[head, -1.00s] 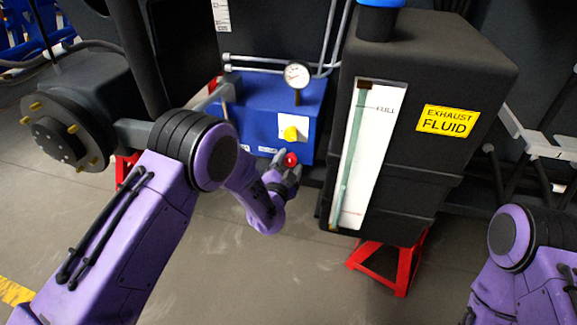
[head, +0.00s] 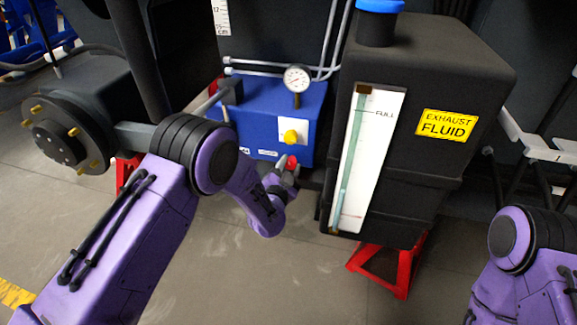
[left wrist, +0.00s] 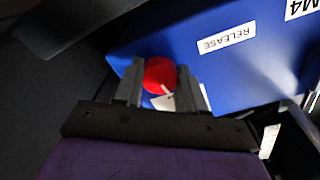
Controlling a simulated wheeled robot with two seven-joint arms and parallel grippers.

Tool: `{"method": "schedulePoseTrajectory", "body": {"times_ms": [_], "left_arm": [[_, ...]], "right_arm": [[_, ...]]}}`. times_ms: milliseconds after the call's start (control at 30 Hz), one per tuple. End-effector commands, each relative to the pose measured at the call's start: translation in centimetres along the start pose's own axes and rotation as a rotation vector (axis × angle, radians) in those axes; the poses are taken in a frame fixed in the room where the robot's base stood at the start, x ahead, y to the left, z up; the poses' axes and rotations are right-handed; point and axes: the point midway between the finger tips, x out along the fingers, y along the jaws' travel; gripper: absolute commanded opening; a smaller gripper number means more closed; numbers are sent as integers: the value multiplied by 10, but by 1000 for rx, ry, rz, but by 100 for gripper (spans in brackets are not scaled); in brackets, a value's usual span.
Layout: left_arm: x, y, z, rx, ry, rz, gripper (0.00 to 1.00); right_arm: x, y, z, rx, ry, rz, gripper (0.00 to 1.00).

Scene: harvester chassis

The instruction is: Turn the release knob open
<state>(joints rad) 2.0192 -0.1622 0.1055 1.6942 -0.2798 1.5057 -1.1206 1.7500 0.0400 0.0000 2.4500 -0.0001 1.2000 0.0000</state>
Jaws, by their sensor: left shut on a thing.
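The red release knob (head: 291,163) is on the lower front of the blue box (head: 262,112), near its right corner. In the left wrist view the knob (left wrist: 160,76) sits between the two grey fingers, with a white mark on its face. A "RELEASE" label (left wrist: 227,38) is on the blue panel beside it. My left gripper (head: 284,169) is shut on the knob, its fingers on opposite sides; it also shows in the left wrist view (left wrist: 160,88). The fingers partly hide the knob in the head view. My right gripper is out of view.
A yellow knob (head: 291,137) and a dial gauge (head: 297,78) are on the blue box. The black exhaust fluid tank (head: 428,80) stands close on the right, on a red stand (head: 392,264). A wheel hub (head: 66,132) is at left. The floor in front is clear.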

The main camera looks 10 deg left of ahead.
Motion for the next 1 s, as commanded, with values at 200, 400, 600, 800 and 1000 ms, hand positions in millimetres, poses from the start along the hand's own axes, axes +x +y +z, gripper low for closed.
{"method": "schedulePoseTrajectory", "body": {"times_ms": [200,400,600,800,1000], "left_arm": [[0,1,0,-196,4,-4,9],[0,1,0,-387,10,-9,9],[-1,2,0,-578,15,-15,9],[0,2,0,-768,20,-20,9],[0,2,0,-958,26,-27,9]], "right_arm": [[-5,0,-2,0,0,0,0],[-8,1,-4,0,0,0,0],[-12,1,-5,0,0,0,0],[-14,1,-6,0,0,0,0],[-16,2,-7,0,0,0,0]]}}
